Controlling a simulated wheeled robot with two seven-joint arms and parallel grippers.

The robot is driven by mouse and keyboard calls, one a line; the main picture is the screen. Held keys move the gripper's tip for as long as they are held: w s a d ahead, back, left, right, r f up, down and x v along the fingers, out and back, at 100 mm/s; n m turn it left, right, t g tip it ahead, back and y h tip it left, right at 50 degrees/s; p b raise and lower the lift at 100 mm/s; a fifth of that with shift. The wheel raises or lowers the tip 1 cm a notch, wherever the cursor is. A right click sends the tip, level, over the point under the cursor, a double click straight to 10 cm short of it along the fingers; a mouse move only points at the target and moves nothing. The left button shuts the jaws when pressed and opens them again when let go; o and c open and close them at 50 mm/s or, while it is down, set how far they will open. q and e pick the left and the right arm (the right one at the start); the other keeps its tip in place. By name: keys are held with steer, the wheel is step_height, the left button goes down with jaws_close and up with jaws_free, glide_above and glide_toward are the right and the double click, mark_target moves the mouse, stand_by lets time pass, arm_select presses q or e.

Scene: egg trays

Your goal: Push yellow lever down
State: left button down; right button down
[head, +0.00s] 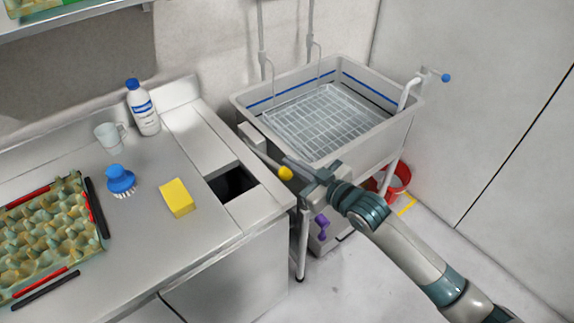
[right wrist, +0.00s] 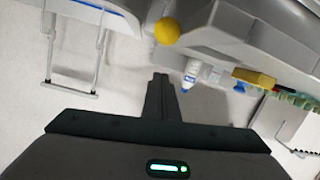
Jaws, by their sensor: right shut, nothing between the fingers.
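The yellow lever knob (head: 286,173) is a round ball on the end of a grey rod at the left front of the white basin. The rod slopes down from the basin's left corner to the knob. My right gripper (head: 292,163) is shut and empty, its fingers just above and beside the knob. Whether they touch it cannot be told. In the right wrist view the knob (right wrist: 167,31) shows beyond the tips of the shut fingers (right wrist: 160,80). My left gripper is not in view.
The white basin (head: 240,106) holds a wire rack (head: 325,118). Left is a counter with a dark opening (head: 230,184), yellow sponge (head: 177,198), blue brush (head: 120,180), bottle (head: 143,108), mug (head: 108,136) and egg tray (head: 88,262). A red bucket (head: 399,180) stands on the floor.

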mark_target(289, 177)
steer(key=p+x, duration=0.1)
steer(key=x, duration=0.3)
steer(key=shift+w+a+r, duration=0.1)
steer(key=shift+w+a, duration=0.15)
steer(key=f, duration=0.1)
steer(key=d+f+p, duration=0.1)
steer(key=shift+s+f, duration=0.1)
steer(key=shift+f, duration=0.2)
steer(key=shift+s+d+f+p, duration=0.25)
steer(key=shift+f+p, duration=0.15)
steer(key=shift+f, duration=0.2)
steer(key=shift+f, duration=0.1)
steer(key=f, duration=0.1)
steer(key=f+b, duration=0.2)
steer(key=shift+s+d+f, duration=0.1)
steer(key=shift+s+d, duration=0.15)
steer(key=shift+s, duration=0.15)
steer(key=shift+r, duration=0.2)
